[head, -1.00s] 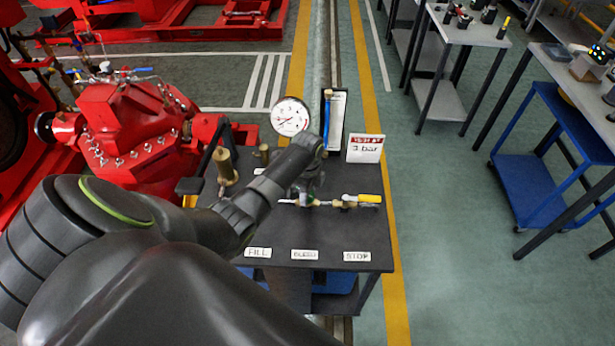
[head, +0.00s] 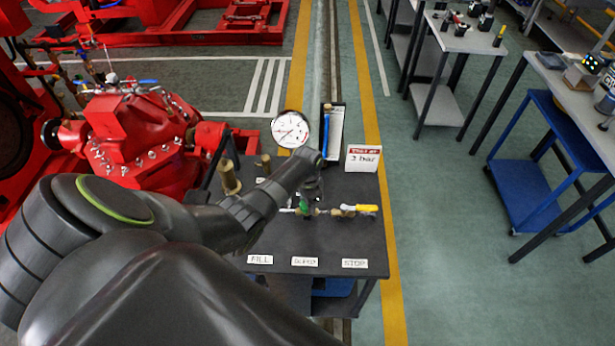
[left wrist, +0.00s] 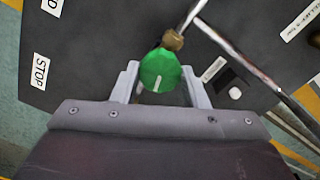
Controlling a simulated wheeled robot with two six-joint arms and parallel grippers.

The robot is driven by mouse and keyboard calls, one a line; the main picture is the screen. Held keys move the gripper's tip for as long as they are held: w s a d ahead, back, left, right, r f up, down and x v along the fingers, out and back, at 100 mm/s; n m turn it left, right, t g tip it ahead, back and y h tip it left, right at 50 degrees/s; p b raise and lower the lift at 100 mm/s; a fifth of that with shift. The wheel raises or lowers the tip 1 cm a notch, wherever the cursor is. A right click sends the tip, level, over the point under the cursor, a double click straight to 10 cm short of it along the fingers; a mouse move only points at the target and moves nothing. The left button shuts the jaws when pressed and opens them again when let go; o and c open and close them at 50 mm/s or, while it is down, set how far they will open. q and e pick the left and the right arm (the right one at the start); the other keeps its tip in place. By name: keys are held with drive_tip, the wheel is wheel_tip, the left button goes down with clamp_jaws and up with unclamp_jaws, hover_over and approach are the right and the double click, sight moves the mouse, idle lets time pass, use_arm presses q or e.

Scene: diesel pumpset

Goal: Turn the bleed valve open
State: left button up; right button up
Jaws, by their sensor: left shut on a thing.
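The bleed valve's round green knob (left wrist: 158,72) has a white line on its face and sits on a brass stem on a thin metal pipe. In the head view the green knob (head: 304,204) shows partly beneath my left wrist, in line with the middle label, which is blurred. My left gripper (left wrist: 162,88) has one finger on each side of the knob and is shut on it. In the head view my left gripper (head: 308,194) is mostly hidden by its own arm. My right gripper is in neither view.
A yellow-handled valve (head: 366,208) is on the same pipe, right of the knob. A pressure gauge (head: 290,129) and a "3 bar" sign (head: 363,158) stand at the bench's back. Brass fittings (head: 229,176) stand left. The dark bench top (head: 340,240) is clear in front.

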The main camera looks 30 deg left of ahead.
use_arm(q)
drive_tip(key=shift+w+a+r+n, duration=0.1)
drive_tip(key=shift+w+n, duration=0.05)
drive_tip(key=shift+n, duration=0.45)
drive_tip(key=o, duration=1)
wheel_tip(320, 180, up, 17)
drive_tip(key=shift+r+b, duration=0.15)
drive_tip(key=shift+b, duration=0.5)
